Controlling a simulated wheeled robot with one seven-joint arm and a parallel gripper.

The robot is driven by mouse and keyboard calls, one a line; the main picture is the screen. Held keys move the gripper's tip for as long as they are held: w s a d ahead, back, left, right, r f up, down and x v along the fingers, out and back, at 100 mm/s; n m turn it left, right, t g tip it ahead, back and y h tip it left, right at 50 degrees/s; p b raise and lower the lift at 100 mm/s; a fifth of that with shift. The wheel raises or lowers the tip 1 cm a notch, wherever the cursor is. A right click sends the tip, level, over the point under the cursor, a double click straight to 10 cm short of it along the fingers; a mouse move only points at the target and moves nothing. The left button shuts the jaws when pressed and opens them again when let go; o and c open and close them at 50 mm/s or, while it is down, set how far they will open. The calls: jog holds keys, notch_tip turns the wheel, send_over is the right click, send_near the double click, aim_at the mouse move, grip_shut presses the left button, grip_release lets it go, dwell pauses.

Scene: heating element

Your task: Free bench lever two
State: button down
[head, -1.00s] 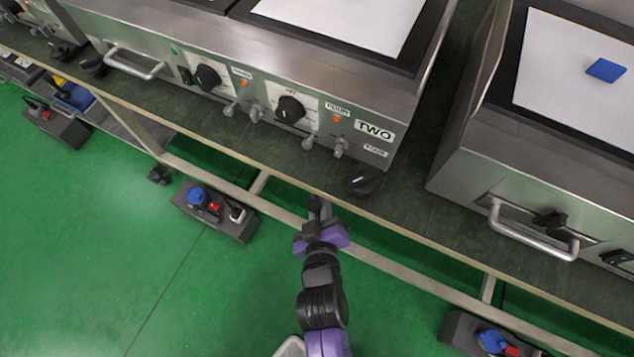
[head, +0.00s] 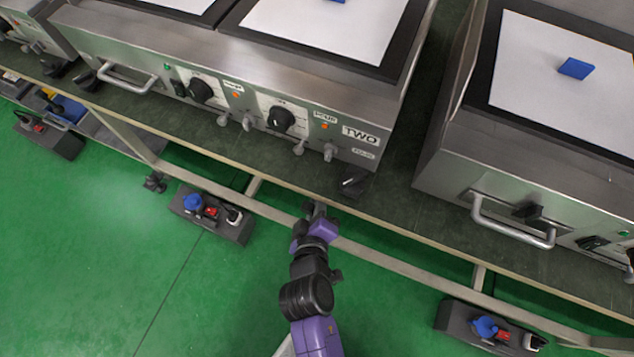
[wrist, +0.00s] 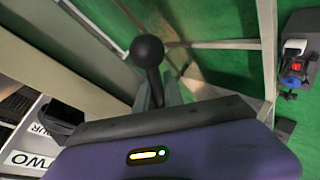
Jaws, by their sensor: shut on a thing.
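A black ball knob on a short stem (wrist: 147,52) stands between my gripper's fingers in the wrist view; I take it to be the bench lever. My gripper (wrist: 158,92) is shut on the stem just below the ball. In the head view my gripper (head: 314,210) is at the bench's front edge, below the unit marked TWO; the knob cannot be made out there. The TWO label (head: 360,136) is on the unit's front panel and also shows in the wrist view (wrist: 35,160). The lever's base is hidden.
The steel unit (head: 150,55) has dials and small knobs along its front. Another steel unit (head: 470,150) with a bar handle stands at right. Socket boxes (head: 212,215) hang under the bench (head: 400,220) near its frame rails.

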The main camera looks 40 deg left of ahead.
jog(key=c, duration=1.5)
grip_release()
jog(key=shift+o, duration=0.2)
